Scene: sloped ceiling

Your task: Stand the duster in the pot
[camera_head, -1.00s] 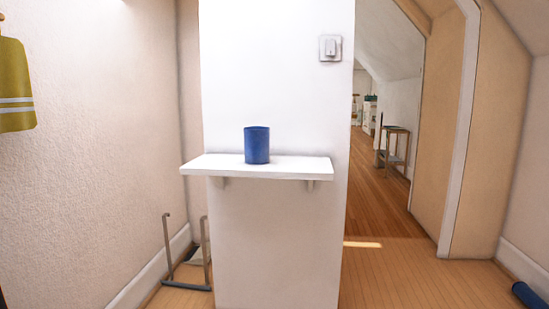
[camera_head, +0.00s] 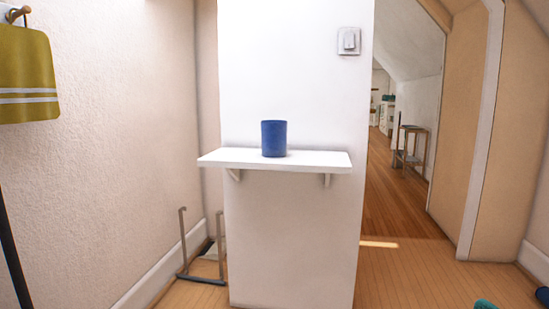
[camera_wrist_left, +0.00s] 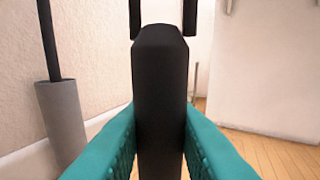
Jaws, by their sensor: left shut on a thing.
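The pot is most likely the dark blue cylinder (camera_head: 274,139), upright on a small white shelf (camera_head: 225,158) in the head view. In the left wrist view, the teal fingers of my left gripper (camera_wrist_left: 160,140) are shut on a thick black handle (camera_wrist_left: 160,90), probably the duster's. The duster's head cannot be made out. My left gripper cannot be made out in the head view, so its distance from the pot is unclear. A small teal tip (camera_head: 485,304) at the head view's bottom edge may be my right gripper; its jaws are hidden.
A grey cylinder (camera_wrist_left: 62,120) holding a black pole (camera_wrist_left: 48,40) stands by the left wall. A metal rack (camera_head: 203,250) is left of the shelf. A yellow cloth (camera_head: 27,75) hangs at left. A blue roll (camera_head: 543,296) lies at lower right. A doorway is at right.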

